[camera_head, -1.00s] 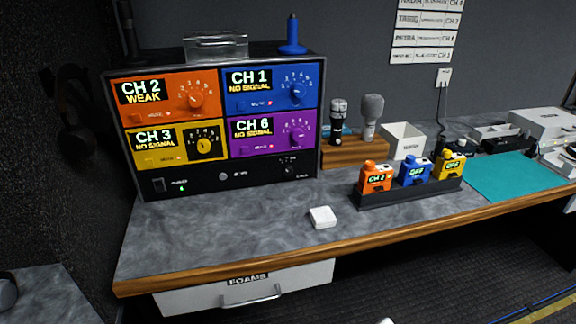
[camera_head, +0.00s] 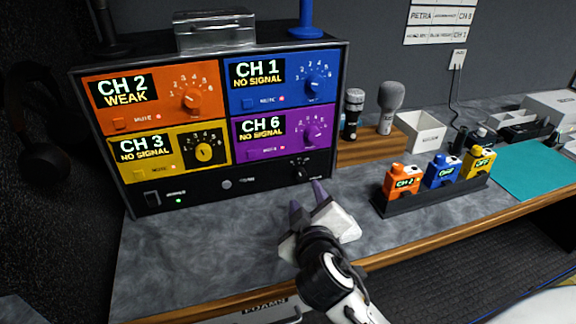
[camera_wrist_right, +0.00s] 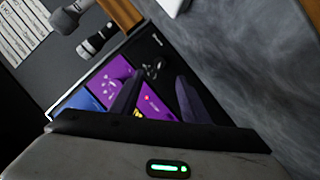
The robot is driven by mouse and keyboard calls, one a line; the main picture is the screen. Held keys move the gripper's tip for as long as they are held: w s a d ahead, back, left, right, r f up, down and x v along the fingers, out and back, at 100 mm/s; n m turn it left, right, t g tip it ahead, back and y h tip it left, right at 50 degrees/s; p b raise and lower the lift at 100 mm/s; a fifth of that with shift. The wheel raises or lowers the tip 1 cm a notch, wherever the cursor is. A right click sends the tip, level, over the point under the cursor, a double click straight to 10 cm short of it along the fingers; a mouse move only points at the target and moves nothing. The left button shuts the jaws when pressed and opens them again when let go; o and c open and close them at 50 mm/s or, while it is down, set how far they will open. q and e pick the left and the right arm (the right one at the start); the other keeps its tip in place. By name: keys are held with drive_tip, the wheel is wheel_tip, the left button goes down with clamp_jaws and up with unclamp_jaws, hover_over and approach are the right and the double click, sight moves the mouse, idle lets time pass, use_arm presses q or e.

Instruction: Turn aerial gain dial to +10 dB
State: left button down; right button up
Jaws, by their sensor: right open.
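The black receiver rack (camera_head: 250,189) stands at the back left of the counter. A small black dial (camera_head: 300,173), which seems to be the aerial gain dial, sits at the lower right of its front. Its markings are too small to read. My right gripper (camera_head: 308,194) is open and empty, in front of and apart from this dial, with its dark fingers pointing toward the rack. In the right wrist view, the dial (camera_wrist_right: 153,70) lies beyond the fingers of the right gripper (camera_wrist_right: 158,88). My left gripper is not in view.
Orange, blue, yellow and purple modules with larger knobs fill the rack above. Microphones stand on a wooden block (camera_head: 365,152) to the right. A dark tray (camera_head: 430,198) holds three coloured packs.

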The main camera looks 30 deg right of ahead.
sight(301, 176)
drive_tip(key=shift+x, duration=1.05)
drive_tip(key=x, duration=0.7)
drive_tip(key=shift+w+d+p, duration=0.1)
drive_tip(key=shift+w+p, duration=0.15)
drive_tip(key=shift+p, duration=0.15)
drive_tip(key=shift+w+d, duration=0.1)
drive_tip(key=shift+w, duration=0.15)
drive_tip(key=shift+w+d+f, duration=0.1)
drive_tip(key=shift+c, duration=0.3)
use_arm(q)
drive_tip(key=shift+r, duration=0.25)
use_arm(e)
drive_tip(key=c, duration=1)
